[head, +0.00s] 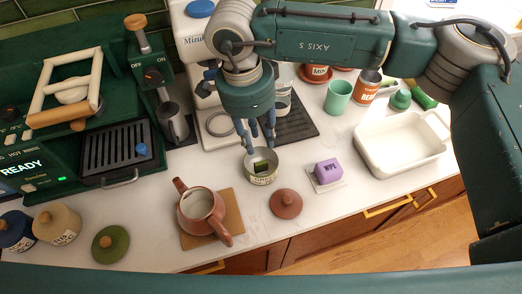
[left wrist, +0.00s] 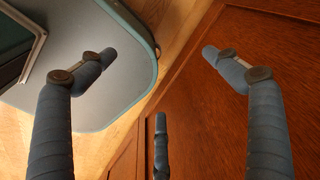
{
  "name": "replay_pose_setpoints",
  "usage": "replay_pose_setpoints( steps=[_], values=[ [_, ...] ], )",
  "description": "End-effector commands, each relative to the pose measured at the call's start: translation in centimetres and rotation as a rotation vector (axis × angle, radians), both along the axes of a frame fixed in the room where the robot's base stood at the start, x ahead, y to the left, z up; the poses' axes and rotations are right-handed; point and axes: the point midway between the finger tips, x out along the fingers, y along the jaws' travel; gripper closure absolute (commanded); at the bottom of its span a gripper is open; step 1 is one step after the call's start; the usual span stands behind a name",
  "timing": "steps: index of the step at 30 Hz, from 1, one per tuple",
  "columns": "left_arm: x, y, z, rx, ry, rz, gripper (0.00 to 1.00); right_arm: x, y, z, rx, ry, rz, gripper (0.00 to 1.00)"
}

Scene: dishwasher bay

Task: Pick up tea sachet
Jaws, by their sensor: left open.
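A small dark green tea sachet (head: 261,167) stands in an open round tin (head: 262,178) with a green-lettered label, near the middle of the counter. My right gripper (head: 261,146) points down just above the tin in the head view. Its blue fingers are spread with a gap between them, and nothing shows in them. I cannot tell whether the fingertips touch the tin's rim. My left gripper (left wrist: 160,60) is open and empty in the left wrist view, facing brown wooden cabinet fronts and the floor. It is out of the head view.
A clay teapot (head: 200,203) on a brown board stands left of the tin. A red-brown lid (head: 286,203) lies in front of it. A purple block (head: 327,171) and a white basin (head: 400,145) are to the right. A coffee machine (head: 200,80) stands behind.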

Motion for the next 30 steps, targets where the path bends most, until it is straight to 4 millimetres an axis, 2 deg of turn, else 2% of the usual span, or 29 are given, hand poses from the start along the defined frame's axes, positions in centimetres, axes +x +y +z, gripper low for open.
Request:
replay_pose_setpoints(
  steps=[4,9,13,17,19,24,30],
  values=[
    [-0.9,0.0,1.1,0.000,0.011,0.001,0.11,-0.1,-0.3,-2.1,-0.002,0.005,0.000,0.70],
    [-3.9,0.2,1.6,0.003,0.053,0.001,0.11,0.0,-0.5,-4.4,-0.001,0.004,0.000,0.70],
    [-5.2,0.3,1.9,0.005,0.071,0.001,0.11,0.1,-0.5,-5.2,0.000,0.002,0.001,0.70],
    [-4.6,0.2,3.6,0.005,0.063,0.001,0.11,-0.1,-0.6,-6.6,-0.002,0.006,0.000,0.70],
    [-3.7,0.2,4.6,0.004,0.050,0.001,0.11,-0.1,-0.5,-7.6,-0.001,0.006,0.001,0.70],
    [-1.3,-0.1,5.3,-0.001,0.015,0.001,0.11,0.0,-0.7,-9.9,0.000,0.003,0.002,0.70],
    [-1.7,0.0,5.1,0.000,0.020,0.000,0.11,0.1,-0.8,-10.4,0.001,0.001,0.002,0.70]
  ],
)
